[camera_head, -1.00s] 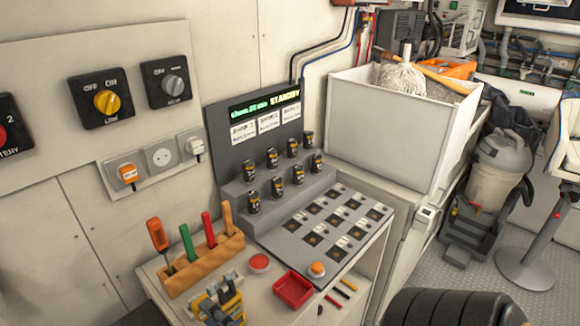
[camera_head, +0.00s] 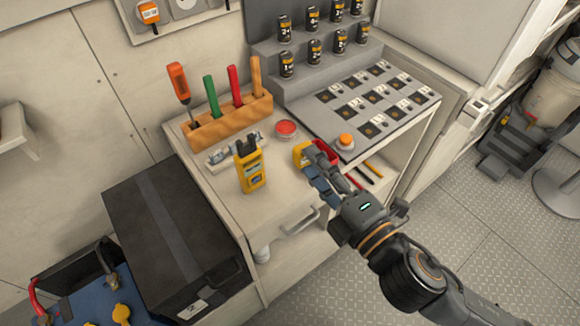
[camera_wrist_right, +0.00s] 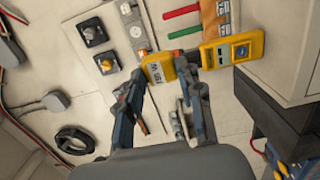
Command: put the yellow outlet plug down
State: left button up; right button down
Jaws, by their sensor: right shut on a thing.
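The yellow outlet plug (camera_head: 300,153) is between the fingertips of my right gripper (camera_head: 320,170), in front of the red tray and partly hidden by the fingers. In the right wrist view the plug (camera_wrist_right: 160,68) shows at the tips of the right gripper (camera_wrist_right: 163,85), which is shut on it. The plug is over or at the cabinet top (camera_head: 225,190); whether it touches the top or tray, I cannot tell. My left gripper is not in view.
A yellow tester (camera_head: 250,168) stands left of the plug. The red tray (camera_head: 328,150) is partly hidden. A black case (camera_head: 165,235) sits lower left.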

jog(key=shift+s+a+f+n+y, duration=0.1)
jog(key=shift+s+a+n+y, duration=0.1)
jog(key=shift+a+y, duration=0.15)
jog(key=shift+s+a+f+n+y, duration=0.1)
jog(key=shift+a+n+y, duration=0.1)
jog(key=shift+a+y, duration=0.1)
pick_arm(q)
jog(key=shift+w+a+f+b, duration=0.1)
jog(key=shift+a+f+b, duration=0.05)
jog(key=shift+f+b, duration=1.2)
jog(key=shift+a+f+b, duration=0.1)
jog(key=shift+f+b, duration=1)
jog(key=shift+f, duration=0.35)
pick_arm(e)
jog(key=shift+g, duration=0.5)
jog(key=shift+w+a+f, duration=0.3)
jog(key=shift+w+f, duration=1.85)
jog(key=shift+w, duration=0.15)
jog(key=shift+w+a+f, duration=0.25)
jog(key=shift+w+f, duration=1.85)
jog(key=shift+w, duration=0.2)
jog(key=shift+w+a+f, duration=0.3)
jog(key=shift+w+f, duration=1.85)
jog(key=shift+w, duration=0.15)
jog(key=shift+f, duration=0.1)
